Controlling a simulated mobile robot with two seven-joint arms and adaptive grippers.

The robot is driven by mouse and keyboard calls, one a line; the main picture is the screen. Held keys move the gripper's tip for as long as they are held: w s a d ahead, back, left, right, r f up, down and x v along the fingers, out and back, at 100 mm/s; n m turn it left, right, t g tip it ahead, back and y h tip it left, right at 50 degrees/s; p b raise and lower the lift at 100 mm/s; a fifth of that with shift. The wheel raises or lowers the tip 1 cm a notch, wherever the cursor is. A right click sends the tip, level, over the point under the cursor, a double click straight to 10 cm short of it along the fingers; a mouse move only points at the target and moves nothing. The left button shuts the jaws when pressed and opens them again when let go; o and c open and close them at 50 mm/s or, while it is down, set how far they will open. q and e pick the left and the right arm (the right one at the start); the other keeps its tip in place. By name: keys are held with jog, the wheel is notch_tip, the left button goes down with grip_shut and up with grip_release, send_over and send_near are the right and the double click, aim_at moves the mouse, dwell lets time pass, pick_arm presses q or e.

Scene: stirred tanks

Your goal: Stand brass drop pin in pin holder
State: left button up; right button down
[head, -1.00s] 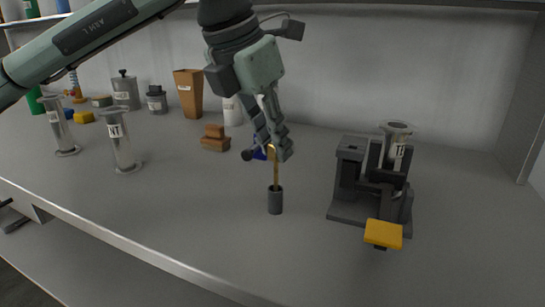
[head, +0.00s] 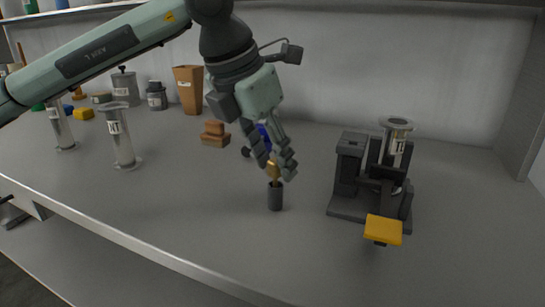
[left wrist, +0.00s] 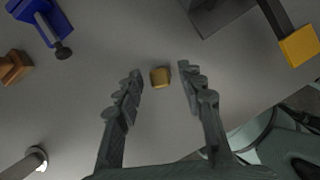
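The brass drop pin (head: 273,172) stands upright in the small dark grey pin holder (head: 275,197) on the bench, its lower part hidden inside. In the left wrist view the pin's squarish brass top (left wrist: 159,77) shows from above, between the fingers, with a gap on each side. My left gripper (head: 280,172) is open around the top of the pin, pointing down; its spread fingers also show in the left wrist view (left wrist: 161,74). The holder itself is hidden under the pin in the left wrist view. My right gripper is not in view.
A dark fixture (head: 352,185) with a clear cylinder and a yellow pad (head: 383,229) stands to the right. Behind the gripper are a blue clamp-like item (head: 252,145) and brown blocks (head: 215,134). Clear cylinders (head: 121,140) stand at left. The bench front is clear.

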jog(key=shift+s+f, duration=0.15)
pick_arm(q)
jog(key=shift+r, duration=0.1)
